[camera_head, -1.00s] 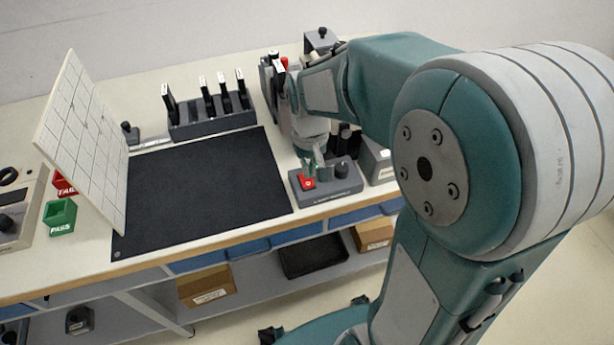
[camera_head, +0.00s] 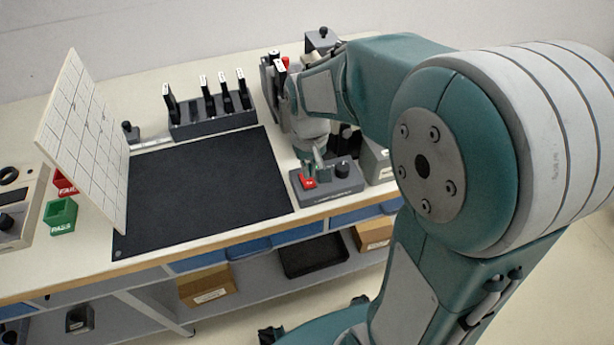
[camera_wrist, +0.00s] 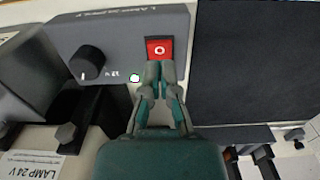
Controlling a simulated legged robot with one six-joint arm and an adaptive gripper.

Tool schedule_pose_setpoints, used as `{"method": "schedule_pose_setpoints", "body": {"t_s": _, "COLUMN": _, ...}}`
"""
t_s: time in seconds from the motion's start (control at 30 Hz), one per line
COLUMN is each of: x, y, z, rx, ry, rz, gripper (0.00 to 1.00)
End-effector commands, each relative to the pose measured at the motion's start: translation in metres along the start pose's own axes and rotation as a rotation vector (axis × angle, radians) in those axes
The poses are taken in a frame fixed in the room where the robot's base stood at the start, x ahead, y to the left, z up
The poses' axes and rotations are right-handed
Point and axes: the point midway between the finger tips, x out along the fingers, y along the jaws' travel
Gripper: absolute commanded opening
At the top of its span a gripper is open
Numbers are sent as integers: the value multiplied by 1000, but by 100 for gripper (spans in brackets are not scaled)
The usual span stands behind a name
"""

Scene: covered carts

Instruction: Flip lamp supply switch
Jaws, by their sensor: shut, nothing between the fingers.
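The lamp supply is a grey box (camera_head: 330,190) at the front edge of the bench, right of the black mat. It carries a red rocker switch (camera_head: 309,183), which also shows in the wrist view (camera_wrist: 159,49) with a white "O" on its far part. A black knob (camera_wrist: 91,60) and a small lit greenish-white indicator (camera_wrist: 135,78) sit left of the switch in the wrist view. My gripper (camera_wrist: 161,70) is shut and empty, pointing down with its fingertips at the near edge of the switch. They cover that edge; whether they press it I cannot tell.
A black mat (camera_head: 205,190) lies left of the supply. A rack (camera_head: 212,122) of several black tools stands behind it. A white gridded panel (camera_head: 85,140) stands at left near a green PASS bin (camera_head: 61,216). A box labelled LAMP 24 V (camera_wrist: 35,163) is close beside my gripper.

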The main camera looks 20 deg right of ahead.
Motion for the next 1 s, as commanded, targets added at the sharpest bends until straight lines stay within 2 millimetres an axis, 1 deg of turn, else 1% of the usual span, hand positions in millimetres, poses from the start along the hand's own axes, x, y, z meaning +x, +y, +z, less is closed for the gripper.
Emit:
{"method": "schedule_pose_setpoints", "body": {"t_s": 0.43, "x": 0, "y": 0, "z": 0, "rx": 0, "ry": 0, "rz": 0, "gripper": 0}}
{"method": "schedule_pose_setpoints", "body": {"t_s": 1.0, "x": 8, "y": 0, "z": 0, "rx": 0, "ry": 0, "rz": 0, "gripper": 0}}
